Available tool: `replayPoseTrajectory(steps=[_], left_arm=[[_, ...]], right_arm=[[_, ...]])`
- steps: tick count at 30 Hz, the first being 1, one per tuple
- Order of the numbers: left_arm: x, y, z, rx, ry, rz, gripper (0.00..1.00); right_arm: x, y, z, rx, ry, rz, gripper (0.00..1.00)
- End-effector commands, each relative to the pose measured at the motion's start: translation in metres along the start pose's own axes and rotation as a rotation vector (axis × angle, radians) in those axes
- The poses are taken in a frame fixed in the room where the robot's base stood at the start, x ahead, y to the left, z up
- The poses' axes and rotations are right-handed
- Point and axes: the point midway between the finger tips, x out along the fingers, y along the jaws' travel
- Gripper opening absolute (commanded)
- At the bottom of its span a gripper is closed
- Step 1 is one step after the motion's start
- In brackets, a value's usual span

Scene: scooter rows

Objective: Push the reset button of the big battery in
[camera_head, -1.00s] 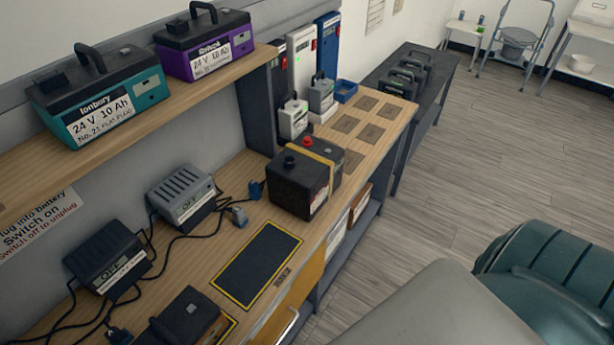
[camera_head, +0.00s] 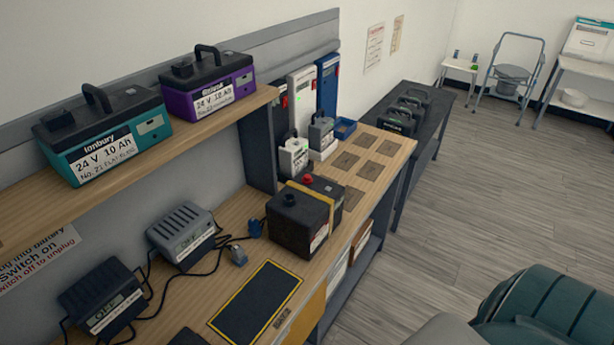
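A big dark battery block (camera_head: 297,226) with a yellow strap stands upright on the wooden workbench (camera_head: 190,296). It has a black terminal cap and a red one on top. I cannot make out a reset button on it. A teal battery (camera_head: 150,127) labelled Ionbury, 24 V 10 Ah, and a purple battery (camera_head: 236,87) also labelled 24 V 10 Ah stand on the shelf above. Both have black tops with handles. No button can be clearly told on them. Neither of my grippers is in view.
Two chargers, one grey (camera_head: 183,235) and one dark (camera_head: 104,301), sit on the bench with loose cables. A black mat (camera_head: 256,301) with a yellow border lies in front. A teal seat (camera_head: 550,308) is at bottom right. Open floor (camera_head: 480,195) lies right of the bench.

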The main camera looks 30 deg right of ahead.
Motion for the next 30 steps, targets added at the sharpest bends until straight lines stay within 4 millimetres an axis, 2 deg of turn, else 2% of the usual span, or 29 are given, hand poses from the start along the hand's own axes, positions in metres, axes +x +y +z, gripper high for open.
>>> replayPoseTrajectory(steps=[1,6,30], left_arm=[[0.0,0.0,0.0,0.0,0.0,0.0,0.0],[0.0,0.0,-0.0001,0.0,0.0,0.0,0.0],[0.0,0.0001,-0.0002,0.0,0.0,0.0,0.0]], right_arm=[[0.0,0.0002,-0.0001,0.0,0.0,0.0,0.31],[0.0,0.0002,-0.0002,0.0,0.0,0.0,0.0],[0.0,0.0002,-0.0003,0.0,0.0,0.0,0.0]])
